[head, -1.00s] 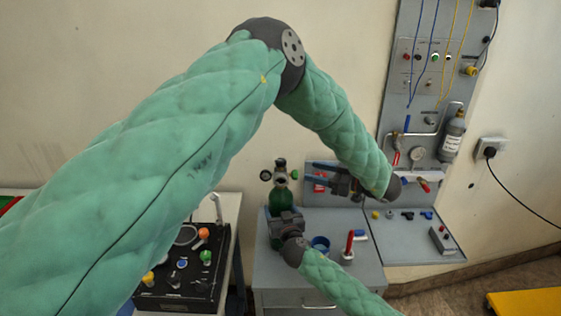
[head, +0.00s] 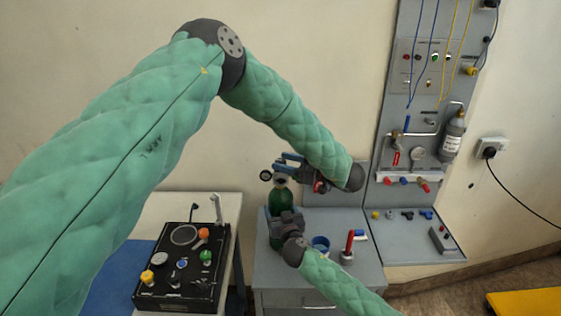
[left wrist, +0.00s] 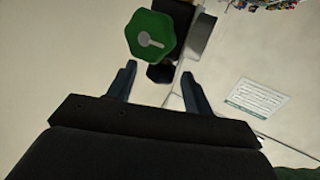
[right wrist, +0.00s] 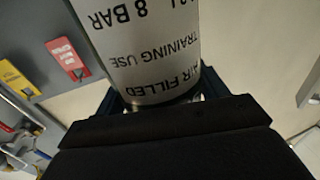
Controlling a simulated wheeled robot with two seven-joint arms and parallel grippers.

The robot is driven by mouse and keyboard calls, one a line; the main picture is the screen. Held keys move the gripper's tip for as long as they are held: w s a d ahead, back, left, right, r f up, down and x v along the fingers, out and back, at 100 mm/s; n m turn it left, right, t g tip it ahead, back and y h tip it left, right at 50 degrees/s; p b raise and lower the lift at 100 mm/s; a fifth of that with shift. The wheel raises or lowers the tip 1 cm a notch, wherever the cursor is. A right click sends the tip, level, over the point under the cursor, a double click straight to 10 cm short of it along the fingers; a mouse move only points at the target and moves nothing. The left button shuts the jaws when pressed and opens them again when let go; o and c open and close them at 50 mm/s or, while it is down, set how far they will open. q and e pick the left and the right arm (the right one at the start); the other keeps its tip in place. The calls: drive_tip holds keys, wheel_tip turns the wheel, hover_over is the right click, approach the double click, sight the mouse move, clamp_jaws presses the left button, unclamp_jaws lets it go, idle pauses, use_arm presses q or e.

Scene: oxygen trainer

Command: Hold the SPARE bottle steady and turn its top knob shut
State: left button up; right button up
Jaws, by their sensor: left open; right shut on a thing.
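The green bottle (head: 283,197) stands upright at the back left of the grey cabinet top. Its label (right wrist: 150,50) fills the right wrist view, reading "training use"; the word SPARE does not show. My right gripper (head: 284,222) is shut on the bottle's body, its fingers at either side in the right wrist view (right wrist: 160,98). The green top knob (left wrist: 151,36) shows in the left wrist view, just ahead of my left gripper (left wrist: 158,73). That gripper is open, with nothing between its fingers. In the head view it hides much of the bottle's top.
A gauge (head: 266,176) sits beside the bottle's top. A blue cup (head: 320,244) and a red-handled item (head: 349,245) stand right of the bottle. A black control box (head: 182,265) is left. A wall panel (head: 415,85) carries another, grey bottle (head: 453,137).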

use_arm(q)
drive_tip(key=shift+x, duration=0.95)
drive_tip(key=c, duration=1)
drive_tip(key=shift+o, duration=0.2)
drive_tip(key=shift+r+m+t+h, duration=0.1)
drive_tip(key=shift+m+t+h, duration=0.2)
drive_tip(key=shift+m+t, duration=0.15)
drive_tip(key=m+t+h, duration=0.1)
drive_tip(key=m+t, duration=0.1)
drive_tip(key=shift+t+h, duration=0.3)
drive_tip(key=shift+t, duration=0.05)
drive_tip(key=m+t+h, duration=0.3)
drive_tip(key=t+h, duration=0.1)
drive_tip(key=shift+a+m, duration=0.1)
drive_tip(key=shift+m, duration=0.15)
drive_tip(key=m+t+h, duration=0.1)
drive_tip(key=m+h, duration=0.1)
drive_tip(key=h, duration=0.1)
drive_tip(key=m+t+h, duration=0.1)
drive_tip(key=m+h, duration=0.2)
drive_tip(key=h, duration=0.1)
drive_tip(key=shift+t+h, duration=0.3)
drive_tip(key=shift+t, duration=0.1)
drive_tip(key=shift+m+h, duration=0.3)
drive_tip(key=shift+h, duration=0.1)
